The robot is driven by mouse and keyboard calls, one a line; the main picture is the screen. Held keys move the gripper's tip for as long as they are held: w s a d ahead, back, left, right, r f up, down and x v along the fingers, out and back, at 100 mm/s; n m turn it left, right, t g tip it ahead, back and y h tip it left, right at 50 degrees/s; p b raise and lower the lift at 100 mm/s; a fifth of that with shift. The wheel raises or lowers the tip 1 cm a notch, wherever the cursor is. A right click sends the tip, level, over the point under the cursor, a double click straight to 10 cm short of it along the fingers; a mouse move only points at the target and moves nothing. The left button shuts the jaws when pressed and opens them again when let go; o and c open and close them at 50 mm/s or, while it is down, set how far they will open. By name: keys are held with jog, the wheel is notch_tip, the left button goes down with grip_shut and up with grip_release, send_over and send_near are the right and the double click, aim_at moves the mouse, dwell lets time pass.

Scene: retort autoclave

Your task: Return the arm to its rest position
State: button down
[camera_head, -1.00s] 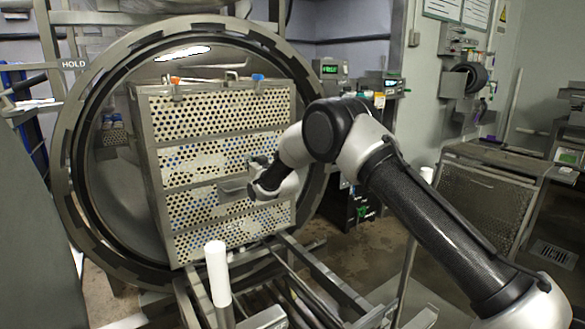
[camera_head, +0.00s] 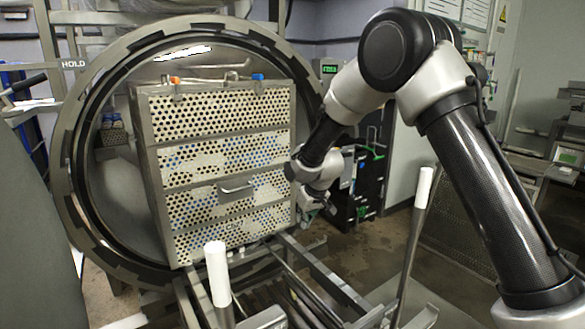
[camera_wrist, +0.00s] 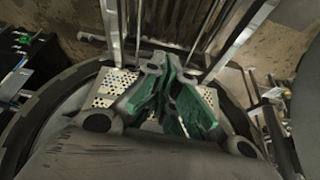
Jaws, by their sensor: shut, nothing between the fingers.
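My arm is folded up in the right half of the head view, with its elbow high. My gripper (camera_head: 306,213) hangs at the front right edge of the perforated basket stack, and part of it is hidden behind my wrist. In the wrist view my gripper (camera_wrist: 172,92) has its green-lined fingers together with nothing held. The basket stack (camera_head: 215,157) stands in the round retort opening. Its handle (camera_head: 236,188) is clear of my gripper.
The retort's round door ring (camera_head: 66,170) surrounds the stack. Rails (camera_head: 330,287) run out from it toward the front. White-topped posts (camera_head: 217,270) and (camera_head: 424,187) stand either side of the rails. A black cabinet (camera_head: 358,190) stands behind my forearm.

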jog(key=s+d+r+m, duration=0.2)
jog(key=s+d+r, duration=0.5)
jog(key=s+d, duration=0.4)
jog(key=s+d+r+m+h, duration=0.1)
jog(key=s+d+r+m, duration=0.1)
jog(key=s+d+r, duration=0.6)
jog(key=s+d+r+m+h, duration=0.1)
jog(key=s+d+r, duration=0.6)
jog(key=s+d, duration=0.6)
jog(key=s, duration=0.7)
jog(key=shift+s+d+r+m, duration=0.2)
jog(key=shift+s+d+m, duration=0.05)
jog(key=shift+d+m, duration=0.15)
jog(key=shift+f, duration=0.1)
